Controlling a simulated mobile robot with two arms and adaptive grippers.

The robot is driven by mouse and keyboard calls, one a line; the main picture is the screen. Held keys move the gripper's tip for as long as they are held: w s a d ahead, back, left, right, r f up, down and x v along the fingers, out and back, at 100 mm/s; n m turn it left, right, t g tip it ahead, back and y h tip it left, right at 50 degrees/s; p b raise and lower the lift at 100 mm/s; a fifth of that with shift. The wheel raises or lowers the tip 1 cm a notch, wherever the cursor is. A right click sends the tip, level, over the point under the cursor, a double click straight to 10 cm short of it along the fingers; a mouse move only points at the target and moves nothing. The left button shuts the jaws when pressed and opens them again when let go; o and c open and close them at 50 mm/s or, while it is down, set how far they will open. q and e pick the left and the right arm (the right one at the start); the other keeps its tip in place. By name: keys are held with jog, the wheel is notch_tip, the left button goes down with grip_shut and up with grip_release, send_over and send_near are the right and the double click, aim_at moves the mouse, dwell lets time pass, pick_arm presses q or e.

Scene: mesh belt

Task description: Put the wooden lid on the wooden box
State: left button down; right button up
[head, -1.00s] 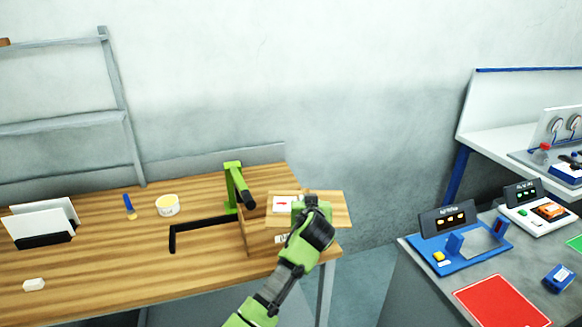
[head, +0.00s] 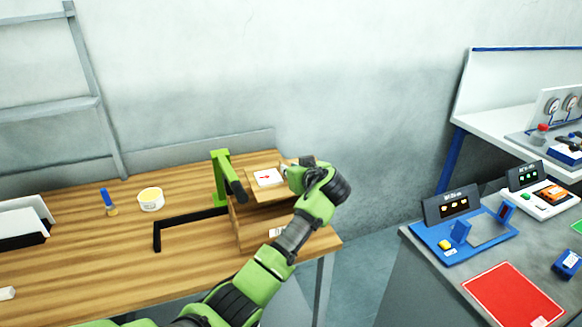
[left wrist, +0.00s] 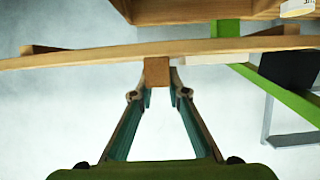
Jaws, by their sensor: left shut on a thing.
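The wooden lid (head: 258,194) is a light board with a white label bearing a red arrow. My left gripper (head: 290,171) is at the lid's right side in the head view. In the left wrist view, the gripper (left wrist: 158,90) is shut on the small brown block on the lid (left wrist: 80,60), which shows edge-on. The wooden box (head: 248,236) stands at the table's right end, partly hidden by the lid and my arm. In the left wrist view, part of the box (left wrist: 165,12) shows apart from the lid. My right gripper is out of view.
A green post with a dark arm (head: 221,175) stands close behind the box and lid. A black angle bracket (head: 158,236), a white tub (head: 151,200) and a blue-topped tube (head: 108,203) are on the table. A grey bench (head: 415,255) with devices stands at right.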

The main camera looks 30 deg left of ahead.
aim_at(272, 186)
pick_arm(q)
notch_tip(272, 186, down, 2)
jog(key=shift+f+b, duration=0.15)
jog(key=shift+b, duration=0.45)
notch_tip(272, 186, down, 2)
jog(key=shift+b, duration=0.6)
jog(key=shift+s+a+r+p, duration=0.25)
jog(key=shift+a+r+p, duration=0.05)
jog(key=shift+p, duration=0.25)
jog(key=shift+s+a+f+p, duration=0.1)
jog(key=shift+s+a+p, duration=0.9)
jog(key=shift+s, duration=0.15)
jog(key=shift+s+a+f+p, duration=0.1)
jog(key=shift+s+a+p, duration=0.8)
jog(key=shift+s+p, duration=0.15)
jog(key=shift+s+f+b, duration=0.1)
jog(key=shift+f+b, duration=0.4)
jog(key=shift+b, duration=0.2)
jog(key=shift+f, duration=0.1)
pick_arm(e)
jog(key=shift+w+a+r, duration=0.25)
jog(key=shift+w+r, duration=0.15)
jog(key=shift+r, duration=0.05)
pick_arm(q)
jog(key=shift+f+b, duration=0.25)
jog(key=shift+b, duration=0.05)
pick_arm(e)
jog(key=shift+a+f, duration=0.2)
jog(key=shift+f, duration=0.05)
